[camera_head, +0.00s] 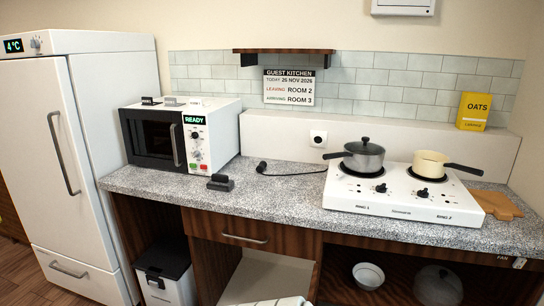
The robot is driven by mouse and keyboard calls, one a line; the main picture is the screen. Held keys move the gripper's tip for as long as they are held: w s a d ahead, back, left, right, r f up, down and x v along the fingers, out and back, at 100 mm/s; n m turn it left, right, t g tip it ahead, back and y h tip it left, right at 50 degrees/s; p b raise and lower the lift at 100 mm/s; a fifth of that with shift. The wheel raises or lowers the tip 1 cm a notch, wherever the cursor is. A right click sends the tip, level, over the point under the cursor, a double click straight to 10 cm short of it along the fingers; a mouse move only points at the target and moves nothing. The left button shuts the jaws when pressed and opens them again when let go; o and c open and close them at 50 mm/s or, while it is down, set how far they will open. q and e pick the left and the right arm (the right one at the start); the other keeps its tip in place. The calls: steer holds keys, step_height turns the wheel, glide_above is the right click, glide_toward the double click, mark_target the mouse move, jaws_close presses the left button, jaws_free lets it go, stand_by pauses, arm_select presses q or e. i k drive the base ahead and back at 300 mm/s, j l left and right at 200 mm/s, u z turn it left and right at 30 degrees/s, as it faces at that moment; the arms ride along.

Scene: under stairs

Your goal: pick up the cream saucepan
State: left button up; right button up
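The cream saucepan (430,164) stands upright on the right ring of the white two-ring hob (400,212). It has no lid, and its dark handle points to the right, slightly downward in the picture. A grey lidded pot (363,157) stands on the left ring, with its dark handle pointing left. The two pots are apart. Neither of my grippers shows in the head view.
A speckled worktop (290,195) bears the hob, a microwave (180,135) and a small dark object (220,183). A wooden board (497,205) lies right of the hob. A yellow oats box (473,112) stands behind. The worktop left of the hob is mostly clear.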

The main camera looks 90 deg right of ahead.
mark_target(428, 164)
steer(key=i+l+z, duration=0.1)
steer(key=i+z, duration=0.4)
steer(key=i+j+z, duration=0.1)
steer(key=i+z, duration=0.35)
steer(key=i+j+z, duration=0.3)
steer(key=i+z, duration=0.2)
steer(key=i+l+z, duration=0.1)
steer(key=i+z, duration=0.15)
steer(key=z, duration=0.2)
steer(key=i+z, duration=0.2)
steer(key=z, duration=0.3)
steer(key=i+z, duration=0.25)
steer(key=z, duration=0.2)
steer(key=i+j+z, duration=0.15)
steer(key=z, duration=0.3)
steer(key=i+l+z, duration=0.1)
steer(key=z, duration=0.3)
steer(key=i+z, duration=0.55)
steer(key=z, duration=0.2)
steer(key=i+z, duration=0.2)
steer(key=z, duration=0.2)
